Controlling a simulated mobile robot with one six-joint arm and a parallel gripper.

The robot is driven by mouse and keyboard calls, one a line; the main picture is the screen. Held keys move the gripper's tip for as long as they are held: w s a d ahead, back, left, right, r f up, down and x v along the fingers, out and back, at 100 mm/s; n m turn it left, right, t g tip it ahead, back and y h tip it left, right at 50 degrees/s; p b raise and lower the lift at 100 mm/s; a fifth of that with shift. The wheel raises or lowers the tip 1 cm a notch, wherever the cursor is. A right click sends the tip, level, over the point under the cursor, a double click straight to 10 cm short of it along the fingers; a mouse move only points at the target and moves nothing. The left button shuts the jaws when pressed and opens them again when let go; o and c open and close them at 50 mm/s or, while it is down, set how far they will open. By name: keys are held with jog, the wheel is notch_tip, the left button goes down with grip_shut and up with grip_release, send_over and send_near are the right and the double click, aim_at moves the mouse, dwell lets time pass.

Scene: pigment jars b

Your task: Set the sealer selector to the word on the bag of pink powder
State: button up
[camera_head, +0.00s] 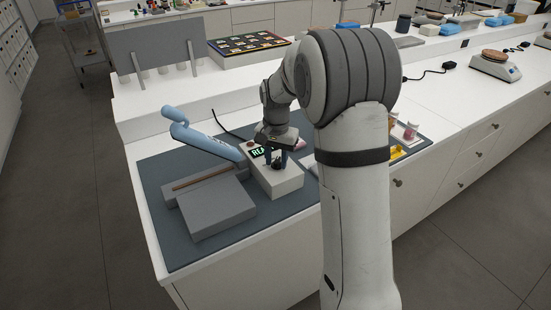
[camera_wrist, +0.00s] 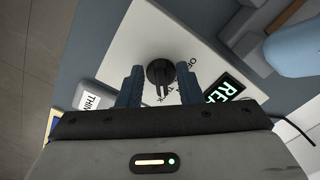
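The selector knob (camera_wrist: 160,72) is black and round, on top of a white control box (camera_wrist: 125,50). Its ridge points down in the wrist view. "OFF" is printed beside it; other lettering is partly hidden. My gripper (camera_wrist: 160,86) is open, with its blue fingers apart on either side of the knob; whether they touch it I cannot tell. In the head view my gripper (camera_head: 279,155) is over the white box (camera_head: 282,182). A green-lettered display (camera_wrist: 224,88) starts with "RE". A pale item with a label starting "THIN" (camera_wrist: 94,102) lies beside the box; no pink shows on it.
The grey sealer body (camera_head: 216,207) with its raised light-blue lever (camera_head: 205,140) stands left of the box on a dark mat (camera_head: 158,180). Pink-capped jars (camera_head: 410,130) stand at the right, partly behind my arm. A grey panel (camera_head: 160,48) stands behind.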

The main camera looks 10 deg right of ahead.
aim_at(276, 161)
jog(key=shift+r, duration=0.15)
notch_tip(276, 161, up, 7)
jog(key=shift+r+b, duration=0.15)
jog(key=shift+b, duration=0.2)
jog(key=shift+r, duration=0.15)
